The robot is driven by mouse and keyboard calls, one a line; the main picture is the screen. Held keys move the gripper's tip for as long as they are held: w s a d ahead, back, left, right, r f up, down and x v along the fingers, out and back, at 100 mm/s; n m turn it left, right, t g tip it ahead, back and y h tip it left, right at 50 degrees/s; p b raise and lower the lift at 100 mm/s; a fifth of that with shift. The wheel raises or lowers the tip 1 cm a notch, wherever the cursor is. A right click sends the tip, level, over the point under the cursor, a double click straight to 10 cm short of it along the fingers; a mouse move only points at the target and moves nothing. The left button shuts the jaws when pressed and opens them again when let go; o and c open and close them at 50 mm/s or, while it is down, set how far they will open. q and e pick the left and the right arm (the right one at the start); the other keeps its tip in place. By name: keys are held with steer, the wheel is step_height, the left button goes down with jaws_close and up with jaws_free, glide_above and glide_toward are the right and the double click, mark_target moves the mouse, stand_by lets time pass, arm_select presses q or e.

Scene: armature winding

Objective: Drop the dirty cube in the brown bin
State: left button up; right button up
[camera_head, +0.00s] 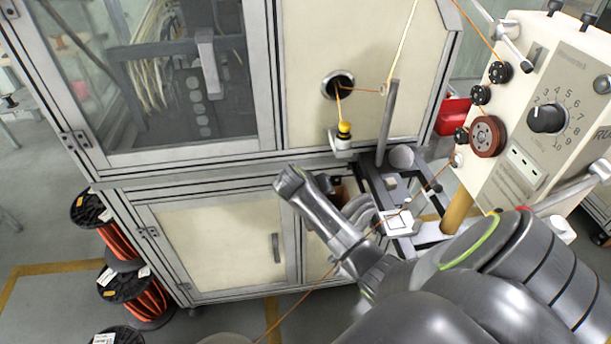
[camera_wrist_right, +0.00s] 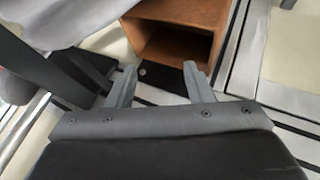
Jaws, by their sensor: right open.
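The brown bin (camera_wrist_right: 195,12) shows at the top of the right wrist view, its dark hollow facing my gripper. My right gripper (camera_wrist_right: 158,80) is open, its two fingers apart just below the near edge of the bin, with nothing seen between them. I cannot make out a dirty cube in either view, and the inside of the bin is too dark to read. In the head view my right arm comes in from the lower right and its gripper fingers cannot be made out. My left gripper is not in view.
A framed cabinet machine (camera_head: 290,80) stands in front, with a yellow-topped guide (camera_head: 344,130) on it. A winding control box (camera_head: 540,110) with a dial stands at right. Orange wire runs across. Spools (camera_head: 135,295) stand on the floor at left.

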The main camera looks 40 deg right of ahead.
steer(key=v, duration=1.5)
steer(key=shift+a+b, duration=0.15)
steer(key=shift+b, duration=0.15)
